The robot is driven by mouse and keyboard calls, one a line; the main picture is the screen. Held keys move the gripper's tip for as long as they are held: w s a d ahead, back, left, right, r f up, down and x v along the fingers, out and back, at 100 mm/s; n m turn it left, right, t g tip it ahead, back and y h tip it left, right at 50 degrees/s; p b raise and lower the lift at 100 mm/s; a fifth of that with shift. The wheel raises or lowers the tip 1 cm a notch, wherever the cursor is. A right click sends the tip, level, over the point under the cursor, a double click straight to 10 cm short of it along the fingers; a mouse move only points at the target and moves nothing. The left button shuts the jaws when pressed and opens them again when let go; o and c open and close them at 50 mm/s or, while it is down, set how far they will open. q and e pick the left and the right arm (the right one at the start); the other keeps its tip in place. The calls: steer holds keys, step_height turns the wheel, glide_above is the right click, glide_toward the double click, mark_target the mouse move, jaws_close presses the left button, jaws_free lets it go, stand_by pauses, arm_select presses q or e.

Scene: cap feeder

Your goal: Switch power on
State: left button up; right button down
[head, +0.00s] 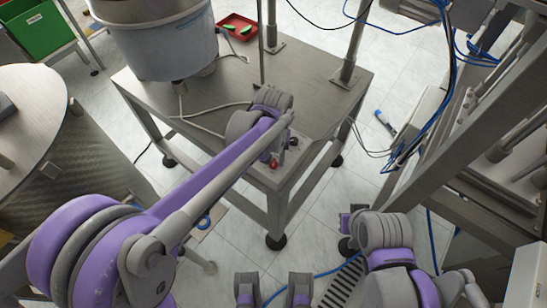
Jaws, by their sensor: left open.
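A small red knob or switch part (273,163) shows at the front right edge of the grey metal table (322,92), just below the end of my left arm. My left gripper (281,148) is open at this edge, close to the red part. The wrist hides much of the fingers and the switch, so I cannot tell whether they touch. My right gripper (346,233) seems to show beside the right arm's wrist, low in the picture and away from the switch; its jaws are unclear.
A large metal bowl feeder (162,42) stands on the table's left part, with cables beside it. A red tray (237,27) lies behind. A metal frame (437,150) with blue hoses stands at right. A round table (32,125) is at left. Tiled floor lies between.

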arm_select(q)
jaws_close()
